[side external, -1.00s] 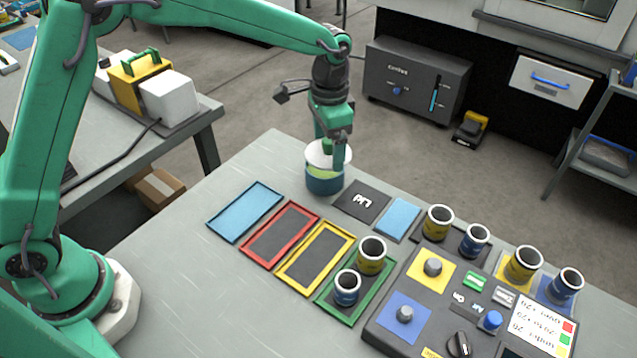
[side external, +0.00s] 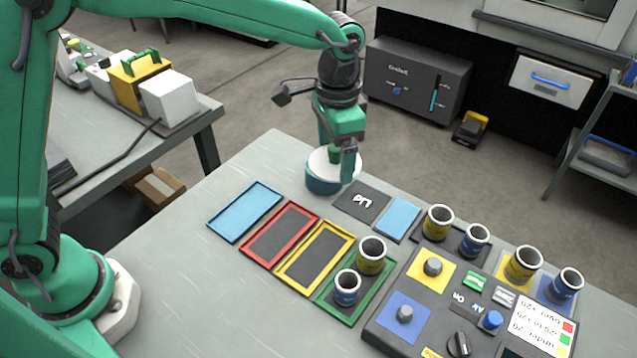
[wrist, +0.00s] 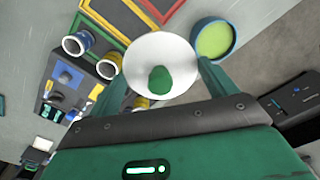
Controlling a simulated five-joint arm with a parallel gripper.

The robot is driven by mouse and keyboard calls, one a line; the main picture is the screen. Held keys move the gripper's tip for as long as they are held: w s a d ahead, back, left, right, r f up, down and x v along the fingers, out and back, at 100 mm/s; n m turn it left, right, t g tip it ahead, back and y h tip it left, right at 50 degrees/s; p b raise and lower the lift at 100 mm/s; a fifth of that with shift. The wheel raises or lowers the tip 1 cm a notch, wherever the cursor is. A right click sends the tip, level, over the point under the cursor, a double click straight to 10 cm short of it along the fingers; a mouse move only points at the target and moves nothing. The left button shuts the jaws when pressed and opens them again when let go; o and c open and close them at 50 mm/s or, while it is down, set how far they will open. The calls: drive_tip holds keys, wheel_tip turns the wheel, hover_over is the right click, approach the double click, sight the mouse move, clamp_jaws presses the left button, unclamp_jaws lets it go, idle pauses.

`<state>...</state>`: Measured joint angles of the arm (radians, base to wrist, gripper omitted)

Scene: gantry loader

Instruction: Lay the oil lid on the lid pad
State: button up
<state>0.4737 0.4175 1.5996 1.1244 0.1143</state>
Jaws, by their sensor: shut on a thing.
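The oil lid (side external: 321,166) is a white disc with a green knob, and my gripper (side external: 341,158) is shut on it. In the wrist view the lid (wrist: 150,55) lies between the fingers, the knob (wrist: 160,80) towards me. The blue oil pot (side external: 322,187) stands at the table's far edge, partly hidden by the lid. In the wrist view the open pot (wrist: 198,22), with yellow-green oil in it, shows beside the lid. The lid pad (side external: 376,194) is a dark square marked "LID", flat on the table right of the pot, with nothing on it.
A light blue mat (side external: 398,219) lies right of the pad. Blue (side external: 222,228), red (side external: 248,252), yellow (side external: 286,280) and green (side external: 332,310) trays lie in front; the green one holds two cups. A control panel (side external: 385,335) with several cups stands right.

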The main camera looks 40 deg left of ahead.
drive_tip(key=shift+w, duration=0.15)
drive_tip(key=w+d+f, duration=0.2)
drive_tip(key=w+f, duration=0.6)
drive_tip(key=shift+f, duration=0.15)
idle(0.3)
drive_tip(key=shift+w+f, duration=0.1)
drive_tip(key=shift+f, duration=0.05)
drive_tip(key=shift+f, duration=3.05)
drive_tip(key=shift+d+f, duration=0.1)
drive_tip(key=shift+f, duration=0.1)
drive_tip(key=o, duration=0.8)
drive_tip(key=shift+o, duration=0.2)
drive_tip(key=shift+r, duration=0.1)
